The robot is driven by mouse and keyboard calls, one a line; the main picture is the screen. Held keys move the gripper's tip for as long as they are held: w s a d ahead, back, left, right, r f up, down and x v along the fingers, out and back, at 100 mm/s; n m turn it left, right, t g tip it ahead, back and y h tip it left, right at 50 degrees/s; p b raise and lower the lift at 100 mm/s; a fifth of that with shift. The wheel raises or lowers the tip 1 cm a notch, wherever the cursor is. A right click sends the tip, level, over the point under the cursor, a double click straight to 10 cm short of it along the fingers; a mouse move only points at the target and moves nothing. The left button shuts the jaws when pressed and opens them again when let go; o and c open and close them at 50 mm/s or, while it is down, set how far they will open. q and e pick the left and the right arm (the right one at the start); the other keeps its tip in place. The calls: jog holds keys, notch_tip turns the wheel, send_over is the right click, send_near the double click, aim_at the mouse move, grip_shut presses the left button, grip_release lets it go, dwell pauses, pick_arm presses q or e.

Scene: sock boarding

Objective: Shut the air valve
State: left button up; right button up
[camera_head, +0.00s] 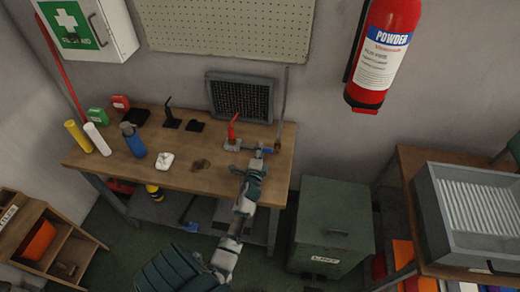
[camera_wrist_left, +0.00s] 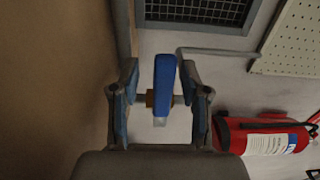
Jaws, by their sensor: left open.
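The air valve shows in the left wrist view as a blue handle (camera_wrist_left: 165,78) on a small brass body (camera_wrist_left: 150,98). The handle stands lengthwise up the picture, crossing the short sideways fitting. In the head view a bit of the blue handle (camera_head: 277,149) shows at the right end of the workbench, just past my gripper. My left gripper (camera_head: 265,149) is open, with one finger on each side of the handle in the left wrist view (camera_wrist_left: 159,80). Gaps show between the fingers and the handle. My right gripper is in neither view.
A grey pipe (camera_head: 284,105) rises behind the valve. A red lever (camera_head: 232,128) stands left of my gripper on the wooden workbench (camera_head: 215,172). A dark mesh panel (camera_head: 240,98) stands behind. A green bin (camera_head: 333,215) is right of the bench; a fire extinguisher (camera_head: 384,45) hangs on the wall.

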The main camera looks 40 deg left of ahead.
pick_arm(q)
jog(key=v, duration=1)
jog(key=shift+s+d+f, duration=0.15)
jog(key=shift+s, duration=0.4)
jog(key=shift+d, duration=0.15)
